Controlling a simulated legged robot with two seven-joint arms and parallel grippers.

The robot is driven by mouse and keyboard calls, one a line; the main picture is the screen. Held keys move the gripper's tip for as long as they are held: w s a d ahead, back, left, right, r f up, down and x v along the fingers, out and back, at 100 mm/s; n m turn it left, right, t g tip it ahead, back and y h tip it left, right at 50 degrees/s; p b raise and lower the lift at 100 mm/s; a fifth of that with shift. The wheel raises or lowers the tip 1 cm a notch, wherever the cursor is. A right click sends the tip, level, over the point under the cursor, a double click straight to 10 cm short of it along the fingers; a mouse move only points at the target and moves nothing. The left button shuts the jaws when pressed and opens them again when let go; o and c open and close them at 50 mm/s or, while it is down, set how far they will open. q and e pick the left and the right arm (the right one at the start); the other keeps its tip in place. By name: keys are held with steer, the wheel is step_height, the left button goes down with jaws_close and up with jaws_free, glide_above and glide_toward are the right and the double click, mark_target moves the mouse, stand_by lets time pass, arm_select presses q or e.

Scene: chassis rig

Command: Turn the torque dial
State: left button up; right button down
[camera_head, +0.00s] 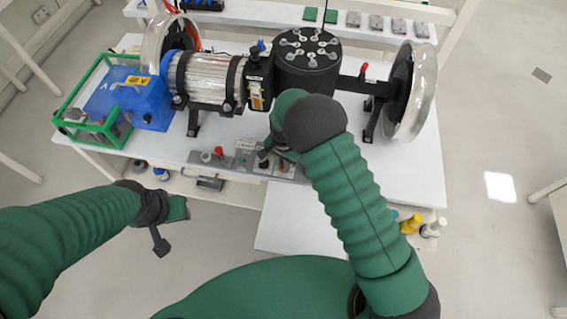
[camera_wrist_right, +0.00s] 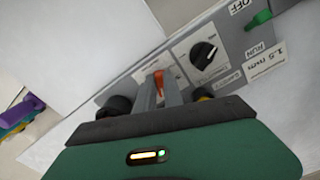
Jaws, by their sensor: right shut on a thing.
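The control panel (camera_head: 238,160) lies along the front of the white table. In the right wrist view it carries a black dial with a white pointer (camera_wrist_right: 203,55) on a pale plate. My right gripper (camera_head: 265,160) is down at this panel. In the right wrist view its fingers (camera_wrist_right: 159,88) are closed on an orange-red knob (camera_wrist_right: 158,80), just left of the black dial and apart from it. I cannot read which control is the torque dial. My left gripper (camera_head: 165,222) hangs before the table's front edge, away from the panel; its jaw opening is unclear.
Behind the panel stands a motor rig with a silver ribbed cylinder (camera_head: 208,78), a black drum (camera_head: 307,65) and a wheel disc (camera_head: 412,92). A blue box (camera_head: 130,97) in a green frame is at left. A green switch (camera_wrist_right: 258,20) sits at the panel's upper right.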

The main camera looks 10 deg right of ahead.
steer(key=shift+w+r, duration=0.25)
steer(key=shift+w, duration=0.1)
steer(key=c, duration=1.5)
jaws_free()
steer(key=shift+c, duration=0.2)
steer(key=shift+o, duration=0.4)
steer(key=shift+s+f, duration=0.15)
step_height(320, 180, up, 17)
steer(key=shift+f, duration=0.2)
